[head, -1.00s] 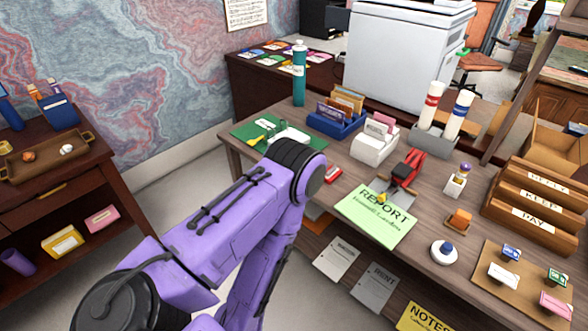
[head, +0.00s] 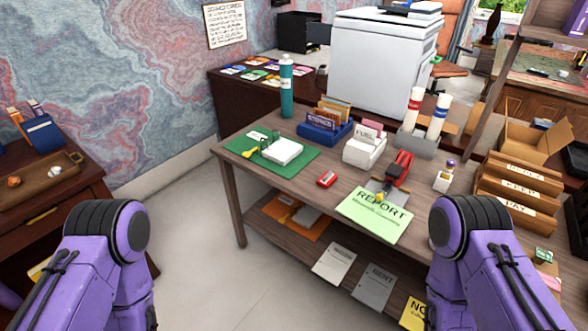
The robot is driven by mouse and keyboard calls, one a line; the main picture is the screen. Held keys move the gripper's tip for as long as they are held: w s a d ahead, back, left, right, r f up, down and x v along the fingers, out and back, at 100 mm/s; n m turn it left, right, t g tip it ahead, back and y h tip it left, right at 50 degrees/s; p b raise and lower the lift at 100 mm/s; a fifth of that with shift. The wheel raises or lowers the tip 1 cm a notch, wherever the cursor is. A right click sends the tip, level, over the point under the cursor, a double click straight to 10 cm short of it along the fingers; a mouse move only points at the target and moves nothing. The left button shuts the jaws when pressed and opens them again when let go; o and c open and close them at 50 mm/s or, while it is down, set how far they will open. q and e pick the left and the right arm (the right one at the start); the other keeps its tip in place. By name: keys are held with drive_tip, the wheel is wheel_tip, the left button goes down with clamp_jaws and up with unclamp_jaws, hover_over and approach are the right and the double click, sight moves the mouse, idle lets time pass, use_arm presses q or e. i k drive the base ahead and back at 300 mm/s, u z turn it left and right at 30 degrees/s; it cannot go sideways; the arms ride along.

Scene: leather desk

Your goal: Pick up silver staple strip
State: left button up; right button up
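I cannot make out a silver staple strip for certain. A red stapler (head: 400,166) stands on the wooden desk (head: 240,142), with a flat grey piece (head: 378,187) beside its front end. A small red box (head: 327,179) lies to the left of it. A green sheet marked REPORT (head: 375,214) lies at the desk's front edge, with a small yellow item on its far edge. My purple arms show at the lower left and lower right. Both grippers are out of view.
A green mat (head: 300,163) with a white pad (head: 282,151), a teal bottle (head: 287,88), a blue card holder (head: 322,132) and a white card holder (head: 362,153) stand on the left half. Wooden trays (head: 515,190) are at right.

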sight(328, 175)
drive_tip(key=u, duration=0.2)
drive_tip(key=i, duration=1.45)
drive_tip(key=z, duration=0.9)
drive_tip(key=k, duration=0.5)
drive_tip(key=u, duration=0.55)
